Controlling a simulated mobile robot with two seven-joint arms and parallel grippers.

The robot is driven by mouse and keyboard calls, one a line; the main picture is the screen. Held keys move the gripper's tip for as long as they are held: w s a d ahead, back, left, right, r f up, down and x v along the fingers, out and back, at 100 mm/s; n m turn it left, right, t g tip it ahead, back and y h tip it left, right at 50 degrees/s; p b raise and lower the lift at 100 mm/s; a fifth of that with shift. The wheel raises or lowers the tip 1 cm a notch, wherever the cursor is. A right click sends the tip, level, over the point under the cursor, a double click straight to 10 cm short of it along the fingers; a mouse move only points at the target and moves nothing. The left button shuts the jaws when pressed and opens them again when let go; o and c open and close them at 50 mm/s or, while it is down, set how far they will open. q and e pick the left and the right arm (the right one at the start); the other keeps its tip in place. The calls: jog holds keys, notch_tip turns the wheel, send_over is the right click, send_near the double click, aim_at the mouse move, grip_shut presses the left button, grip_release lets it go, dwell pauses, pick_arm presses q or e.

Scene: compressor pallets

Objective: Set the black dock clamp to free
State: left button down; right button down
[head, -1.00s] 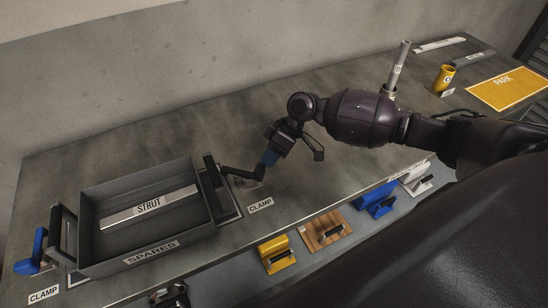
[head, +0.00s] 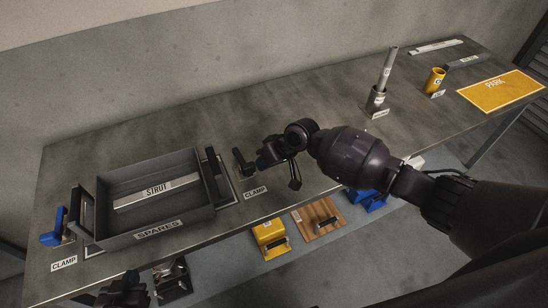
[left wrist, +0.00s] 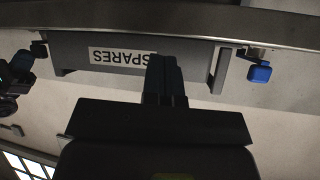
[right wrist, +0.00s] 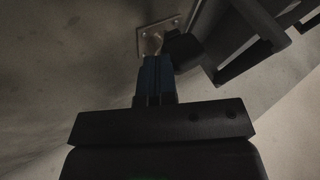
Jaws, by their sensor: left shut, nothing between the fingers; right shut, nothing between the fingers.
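The black dock clamp (head: 242,160) sits on the table just right of the spares tray (head: 150,236). Its black lever points toward the back of the table, beside the tray's right handle rather than across it. My right gripper (head: 262,160) is shut and empty, immediately right of the clamp. In the right wrist view its shut blue fingers (right wrist: 155,72) are close beside the black clamp (right wrist: 182,50) and its metal plate (right wrist: 146,38); I cannot tell whether they touch. My left gripper (head: 125,285) is low at the table's front edge, shut and empty; its fingers (left wrist: 165,78) show in the left wrist view.
A blue clamp (head: 52,228) stands left of the tray. A strut (head: 155,194) lies in the tray. Yellow (head: 270,238) and wooden (head: 318,218) fixtures sit below the front edge. A yellow park mat (head: 502,90) lies far right. The table behind the clamp is clear.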

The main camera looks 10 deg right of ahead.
jog(key=shift+s+a+f, duration=0.1)
jog(key=shift+s+a, duration=0.05)
jog(key=shift+s, duration=0.05)
dwell(0.5)
